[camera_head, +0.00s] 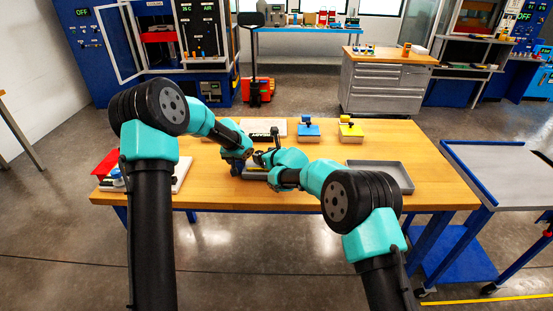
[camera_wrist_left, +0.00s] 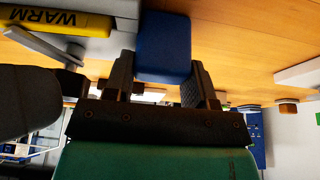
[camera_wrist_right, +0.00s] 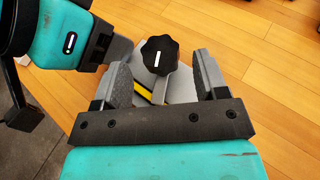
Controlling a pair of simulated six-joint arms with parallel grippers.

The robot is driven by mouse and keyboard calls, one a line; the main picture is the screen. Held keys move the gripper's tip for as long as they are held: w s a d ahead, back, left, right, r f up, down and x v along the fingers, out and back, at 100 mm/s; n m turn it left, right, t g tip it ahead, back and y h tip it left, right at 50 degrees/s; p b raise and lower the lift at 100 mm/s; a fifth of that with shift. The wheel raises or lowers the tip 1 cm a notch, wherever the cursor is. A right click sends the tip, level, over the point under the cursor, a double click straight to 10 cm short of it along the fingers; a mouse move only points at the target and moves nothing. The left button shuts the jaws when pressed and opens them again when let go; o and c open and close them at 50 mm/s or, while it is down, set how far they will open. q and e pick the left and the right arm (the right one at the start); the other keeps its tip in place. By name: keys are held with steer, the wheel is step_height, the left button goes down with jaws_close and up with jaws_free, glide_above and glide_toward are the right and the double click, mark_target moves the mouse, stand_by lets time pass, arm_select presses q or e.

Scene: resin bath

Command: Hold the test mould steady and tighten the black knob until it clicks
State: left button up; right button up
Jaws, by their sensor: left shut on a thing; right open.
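The black knob (camera_wrist_right: 160,55), with a white mark on top, shows in the right wrist view above a grey body with a yellow strip. My right gripper (camera_wrist_right: 163,72) is open, its fingers on either side of the knob with visible gaps. My left gripper (camera_wrist_left: 162,68) is shut on a blue block (camera_wrist_left: 164,40), apparently part of the test mould. In the head view my left gripper (camera_head: 240,162) and right gripper (camera_head: 264,160) meet close together over the wooden table and hide most of the mould. The knob cannot be made out there.
A grey tray (camera_head: 408,184) lies at the table's right. A blue-topped block (camera_head: 308,130) and a yellow block (camera_head: 351,131) stand at the back. A yellow WARM label (camera_wrist_left: 60,20) shows in the left wrist view.

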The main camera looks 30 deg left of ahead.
steer(key=v, duration=0.9)
steer(key=w+d+n+g+y, duration=0.1)
steer(key=w+d+n+g, duration=0.1)
steer(key=w+n+g, duration=0.4)
steer(key=shift+g, duration=0.4)
stand_by(0.8)
steer(key=shift+f, duration=0.15)
steer(key=shift+y, duration=0.3)
steer(key=shift+x, duration=5.9)
